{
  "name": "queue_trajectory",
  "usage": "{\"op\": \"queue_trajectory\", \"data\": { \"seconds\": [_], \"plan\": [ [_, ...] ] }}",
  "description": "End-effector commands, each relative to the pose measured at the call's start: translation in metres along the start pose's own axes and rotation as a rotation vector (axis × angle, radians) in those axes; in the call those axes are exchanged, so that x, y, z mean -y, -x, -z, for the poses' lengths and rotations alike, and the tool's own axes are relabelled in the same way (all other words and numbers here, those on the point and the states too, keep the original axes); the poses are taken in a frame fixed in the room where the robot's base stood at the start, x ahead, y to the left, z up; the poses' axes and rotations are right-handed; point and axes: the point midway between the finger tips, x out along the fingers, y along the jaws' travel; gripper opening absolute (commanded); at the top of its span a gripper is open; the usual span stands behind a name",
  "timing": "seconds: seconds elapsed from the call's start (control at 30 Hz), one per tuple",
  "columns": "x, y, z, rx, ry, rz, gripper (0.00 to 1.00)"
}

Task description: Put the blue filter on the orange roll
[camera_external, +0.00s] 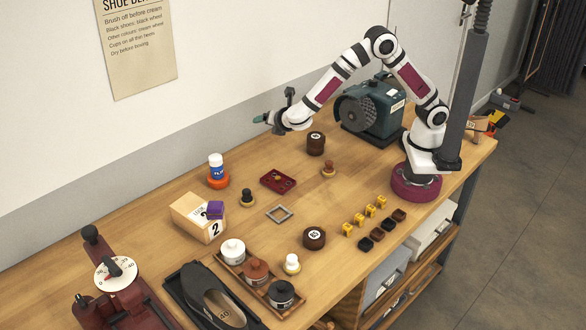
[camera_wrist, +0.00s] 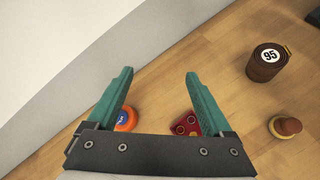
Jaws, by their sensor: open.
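A small canister with a white top and blue label band (camera_external: 216,166), apparently the blue filter, stands upright on the orange roll (camera_external: 218,181) near the wall. In the wrist view, the orange roll (camera_wrist: 132,121) shows beside the left finger, with a blue round patch (camera_wrist: 121,117) on it; the finger partly hides them. My gripper (camera_external: 262,118) is raised above the back of the table, to the right of and above the roll. In the wrist view, its green fingers (camera_wrist: 159,76) are wide apart with nothing between them.
A dark red tray (camera_external: 278,181) lies right of the roll. A brown round box (camera_external: 316,143) and a green grinder (camera_external: 372,108) stand behind. A wooden box (camera_external: 196,218) with a purple block (camera_external: 215,210) is in front of the roll. The wall runs close behind.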

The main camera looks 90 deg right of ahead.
Motion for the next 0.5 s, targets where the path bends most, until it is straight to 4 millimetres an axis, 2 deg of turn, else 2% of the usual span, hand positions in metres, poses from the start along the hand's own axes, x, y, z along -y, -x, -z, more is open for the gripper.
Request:
{"op": "queue_trajectory", "data": {
  "seconds": [0.03,0.07,0.1,0.17,0.2,0.23,0.3,0.33,0.4,0.5],
  "plan": [
    [0.034,0.018,-0.04,-0.016,-0.236,0.127,0.85],
    [0.061,0.031,-0.059,-0.026,-0.396,0.223,0.85],
    [0.1,0.052,-0.077,-0.038,-0.612,0.354,0.85],
    [0.156,0.089,-0.091,-0.053,-0.928,0.559,0.85],
    [0.189,0.115,-0.091,-0.061,-1.122,0.695,0.85],
    [0.21,0.135,-0.088,-0.066,-1.252,0.795,0.85],
    [0.247,0.175,-0.075,-0.076,-1.5,1.005,0.85],
    [0.257,0.189,-0.069,-0.081,-1.581,1.081,0.85],
    [0.273,0.214,-0.057,-0.087,-1.714,1.222,0.85],
    [0.281,0.232,-0.048,-0.092,-1.802,1.329,0.85]
  ]
}}
